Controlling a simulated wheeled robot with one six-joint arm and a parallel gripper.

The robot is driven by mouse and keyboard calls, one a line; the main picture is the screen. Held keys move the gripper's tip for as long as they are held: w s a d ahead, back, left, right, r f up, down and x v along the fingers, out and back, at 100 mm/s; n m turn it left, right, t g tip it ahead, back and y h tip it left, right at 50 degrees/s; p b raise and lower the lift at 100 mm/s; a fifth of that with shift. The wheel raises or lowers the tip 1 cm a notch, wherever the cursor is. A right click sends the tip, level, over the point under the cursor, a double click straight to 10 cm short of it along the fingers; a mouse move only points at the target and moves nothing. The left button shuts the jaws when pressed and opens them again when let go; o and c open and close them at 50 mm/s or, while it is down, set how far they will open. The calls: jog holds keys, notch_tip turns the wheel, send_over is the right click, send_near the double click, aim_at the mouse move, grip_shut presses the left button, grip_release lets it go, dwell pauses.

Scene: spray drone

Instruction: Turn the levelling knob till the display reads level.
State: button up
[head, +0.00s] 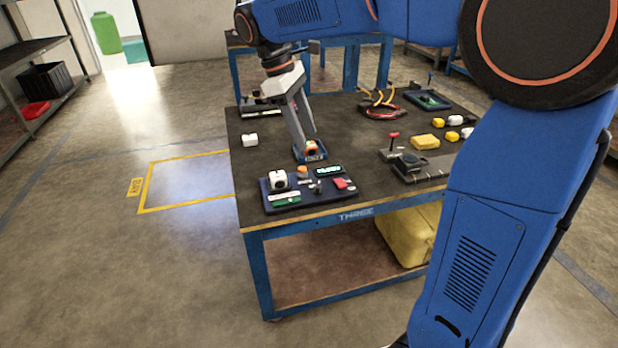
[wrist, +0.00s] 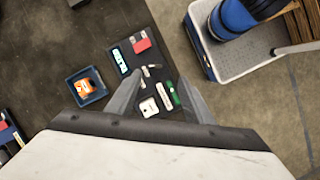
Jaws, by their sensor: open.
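A dark board (head: 310,201) lies at the near-left corner of the workbench. On it is a small display (head: 328,171) with green-lit characters too small to read; it also shows in the wrist view (wrist: 119,61). I cannot tell which part is the levelling knob. My gripper (head: 307,140) points down above the bench, near a blue tray. In the wrist view its fingers (wrist: 160,80) are apart with nothing held, over the board.
The blue tray (head: 322,154) holds an orange part (head: 311,146) just behind the board. A white block (head: 250,140) stands at the bench's left.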

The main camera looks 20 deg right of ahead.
jog(key=w+a, duration=0.2)
jog(key=w, duration=0.1)
jog(key=n, duration=0.1)
send_near(315, 192)
jog(key=shift+h, duration=0.3)
jog(key=x, duration=0.4)
jog(key=d+x, duration=0.1)
jog(key=x, duration=0.1)
jog(key=shift+s+r, duration=0.15)
jog(key=shift+s, duration=0.2)
jog(key=c, duration=1)
